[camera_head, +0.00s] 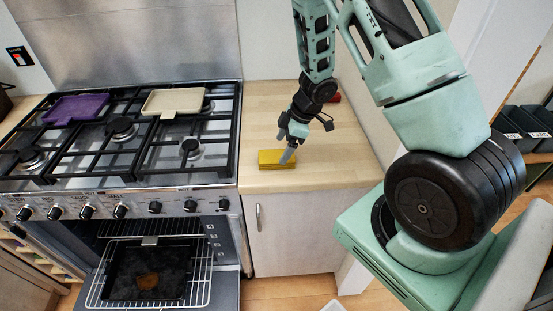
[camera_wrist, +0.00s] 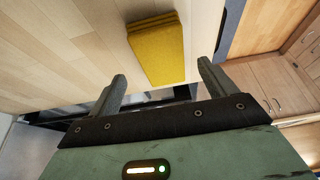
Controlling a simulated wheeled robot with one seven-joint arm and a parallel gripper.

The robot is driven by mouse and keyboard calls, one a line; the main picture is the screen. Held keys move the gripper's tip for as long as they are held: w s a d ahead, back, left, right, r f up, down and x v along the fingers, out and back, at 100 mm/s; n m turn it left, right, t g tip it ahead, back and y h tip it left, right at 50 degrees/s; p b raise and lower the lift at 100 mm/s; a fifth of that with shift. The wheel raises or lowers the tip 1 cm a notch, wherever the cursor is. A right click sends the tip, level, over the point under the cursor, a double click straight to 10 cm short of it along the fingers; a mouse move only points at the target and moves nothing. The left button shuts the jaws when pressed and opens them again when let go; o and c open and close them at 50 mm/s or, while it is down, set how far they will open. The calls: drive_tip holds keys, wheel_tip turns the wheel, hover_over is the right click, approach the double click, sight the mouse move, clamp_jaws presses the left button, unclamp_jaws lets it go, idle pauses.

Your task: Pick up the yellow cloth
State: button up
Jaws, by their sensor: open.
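The yellow cloth (camera_head: 272,160) is a folded, layered rectangle lying flat on the wooden counter just right of the cooker. It also shows in the wrist view (camera_wrist: 158,52), beyond and between my fingertips. My gripper (camera_head: 286,147) is just above the counter at the cloth, its fingers pointing down and overlapping the cloth's right part in the head view. In the wrist view my gripper (camera_wrist: 161,72) is open with nothing between its fingers. The cloth's near end lies close to the line between the fingertips. I cannot tell whether a finger touches it.
A small red object (camera_head: 336,97) is behind my wrist. The counter (camera_head: 320,172) right of the cloth is clear.

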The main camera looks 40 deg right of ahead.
sight(277, 155)
drive_tip(key=shift+x, duration=2)
drive_tip(key=shift+s+a+r, duration=0.1)
drive_tip(key=c, duration=1.1)
wheel_tip(277, 155, up, 10)
drive_tip(key=shift+p, duration=0.65)
